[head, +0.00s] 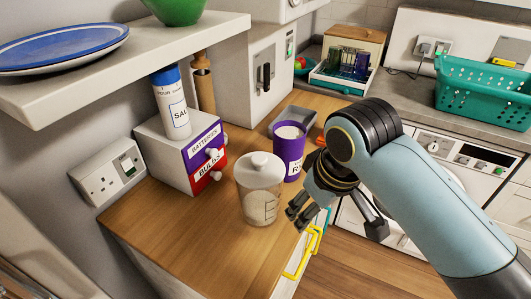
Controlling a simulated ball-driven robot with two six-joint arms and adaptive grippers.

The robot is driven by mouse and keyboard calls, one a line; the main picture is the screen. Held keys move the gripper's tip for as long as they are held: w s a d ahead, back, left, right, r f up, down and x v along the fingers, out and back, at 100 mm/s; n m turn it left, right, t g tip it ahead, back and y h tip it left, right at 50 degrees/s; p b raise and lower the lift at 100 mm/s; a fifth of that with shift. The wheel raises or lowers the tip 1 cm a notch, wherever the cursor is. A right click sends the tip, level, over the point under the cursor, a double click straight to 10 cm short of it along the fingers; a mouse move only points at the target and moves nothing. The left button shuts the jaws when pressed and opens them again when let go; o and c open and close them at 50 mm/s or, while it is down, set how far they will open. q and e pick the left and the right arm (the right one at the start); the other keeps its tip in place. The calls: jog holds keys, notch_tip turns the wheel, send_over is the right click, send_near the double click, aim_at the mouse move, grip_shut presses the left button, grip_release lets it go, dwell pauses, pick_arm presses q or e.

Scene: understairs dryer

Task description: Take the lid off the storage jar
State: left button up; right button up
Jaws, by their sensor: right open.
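The storage jar (257,206) is a clear, tapered container with dark markings on its side. It stands upright on the wooden worktop. Its pale lid (260,170), with a round knob on top, sits on the jar. My right gripper (295,221) is open and empty, just to the right of the jar and apart from it, with its fingers pointing down and left near the worktop's edge. My right arm comes in from the lower right. My left gripper is not in view.
A purple canister (289,150) stands behind the jar. A small drawer box (165,152) with a salt container (171,103) on top stands to the left. A shelf (100,62) overhangs at upper left. The front left worktop (175,235) is clear. Yellow handles (303,254) stick out below the edge.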

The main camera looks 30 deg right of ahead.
jog(key=y+p, duration=0.1)
jog(key=p, duration=0.2)
send_near(259, 158)
jog(key=r, duration=0.1)
jog(key=shift+n, duration=0.4)
jog(key=x, duration=0.4)
jog(key=shift+w+a+f, duration=0.1)
jog(key=shift+w+f, duration=0.2)
jog(key=shift+f, duration=0.05)
jog(key=x, duration=0.1)
jog(key=p+x, duration=0.1)
jog(key=x, duration=0.2)
jog(key=shift+s+f, duration=0.2)
jog(key=shift+w+f, duration=0.2)
jog(key=shift+f, duration=0.3)
jog(key=c, duration=1.1)
